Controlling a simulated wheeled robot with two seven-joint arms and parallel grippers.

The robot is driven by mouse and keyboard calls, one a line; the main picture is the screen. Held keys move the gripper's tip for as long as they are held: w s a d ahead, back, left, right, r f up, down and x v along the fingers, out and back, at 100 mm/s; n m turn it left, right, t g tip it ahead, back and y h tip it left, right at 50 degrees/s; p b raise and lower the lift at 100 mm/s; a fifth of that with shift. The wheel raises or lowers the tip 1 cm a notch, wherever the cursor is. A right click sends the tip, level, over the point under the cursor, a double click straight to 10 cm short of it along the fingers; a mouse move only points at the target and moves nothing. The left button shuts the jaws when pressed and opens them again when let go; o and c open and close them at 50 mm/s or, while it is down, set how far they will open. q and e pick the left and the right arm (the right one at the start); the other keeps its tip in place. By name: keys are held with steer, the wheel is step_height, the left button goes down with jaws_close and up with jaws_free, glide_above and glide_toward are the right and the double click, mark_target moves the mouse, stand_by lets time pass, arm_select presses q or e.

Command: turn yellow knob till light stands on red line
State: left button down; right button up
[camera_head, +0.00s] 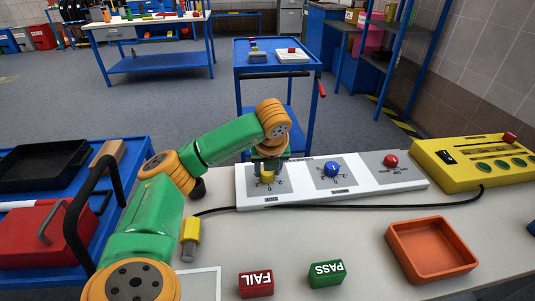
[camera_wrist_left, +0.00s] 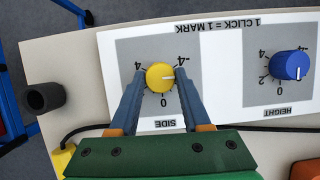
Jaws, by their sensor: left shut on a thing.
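The yellow knob (camera_head: 267,177) sits at the left end of the white control panel (camera_head: 410,184). In the left wrist view the yellow knob (camera_wrist_left: 158,72) stands on a grey plate marked SIDE, with a scale from 4 through 0 to -4. Its white pointer mark faces right in that view. My left gripper (camera_head: 268,165) comes down over it; in the left wrist view its fingers (camera_wrist_left: 160,78) are shut on the knob from both sides. I cannot make out a light or a red line. My right gripper is not in view.
A blue knob (camera_head: 332,169) marked HEIGHT and a red button (camera_head: 391,160) are on the same panel. A yellow box (camera_head: 475,161), orange tray (camera_head: 430,250), FAIL block (camera_head: 256,284) and PASS block (camera_head: 327,274) are nearby. A blue cart (camera_head: 277,70) stands behind, bearing small devices.

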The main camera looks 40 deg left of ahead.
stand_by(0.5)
arm_select(q)
steer(key=shift+c, duration=1.8)
jaws_free()
steer(key=p+v, duration=0.1)
steer(key=v, duration=0.5)
steer(key=shift+w+r+p, duration=0.1)
steer(key=shift+r+p, duration=0.15)
steer(key=shift+p, duration=0.1)
steer(key=shift+s+d+r, duration=0.15)
steer(key=shift+s+r, duration=0.1)
